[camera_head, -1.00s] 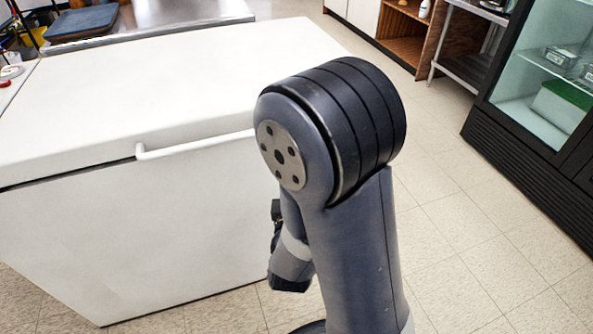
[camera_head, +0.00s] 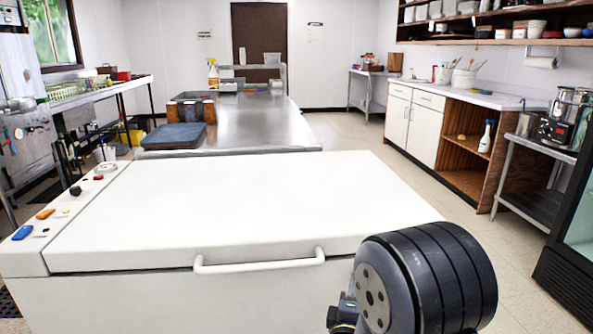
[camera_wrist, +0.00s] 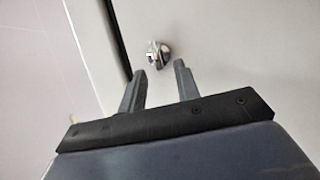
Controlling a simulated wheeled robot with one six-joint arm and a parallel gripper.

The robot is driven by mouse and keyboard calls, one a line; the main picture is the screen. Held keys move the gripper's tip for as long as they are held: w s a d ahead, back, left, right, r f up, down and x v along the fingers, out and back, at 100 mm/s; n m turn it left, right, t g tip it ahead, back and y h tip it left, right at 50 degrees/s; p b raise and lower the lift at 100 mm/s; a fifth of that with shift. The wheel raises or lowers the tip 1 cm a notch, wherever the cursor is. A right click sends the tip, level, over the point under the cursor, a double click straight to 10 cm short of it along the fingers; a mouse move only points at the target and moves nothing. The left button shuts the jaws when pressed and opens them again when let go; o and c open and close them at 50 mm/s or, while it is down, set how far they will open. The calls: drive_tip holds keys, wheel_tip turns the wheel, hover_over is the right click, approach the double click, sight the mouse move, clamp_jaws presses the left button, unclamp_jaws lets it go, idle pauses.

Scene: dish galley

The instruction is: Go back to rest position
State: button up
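My gripper (camera_wrist: 163,80) shows in the wrist view with its two fingers apart and nothing between them. Just beyond the fingertips, a small shiny metal fitting (camera_wrist: 157,54) sits on a pale panel. I cannot tell whether the fingers touch it. In the head view my dark arm joint stands at the lower right, in front of a white chest freezer (camera_head: 220,205). The freezer's lid is down, with a white bar handle (camera_head: 260,266) along its front edge. The gripper's fingers are hidden in the head view.
A steel counter (camera_head: 255,125) stands behind the freezer, with a blue-topped box and a spray bottle (camera_head: 213,74) on it. White cabinets (camera_head: 412,125) and a steel rack (camera_head: 535,200) line the right side. Bare tiled floor lies between them and the freezer.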

drive_tip(key=x, duration=0.2)
drive_tip(key=shift+w+d, duration=0.1)
drive_tip(key=shift+w, duration=0.25)
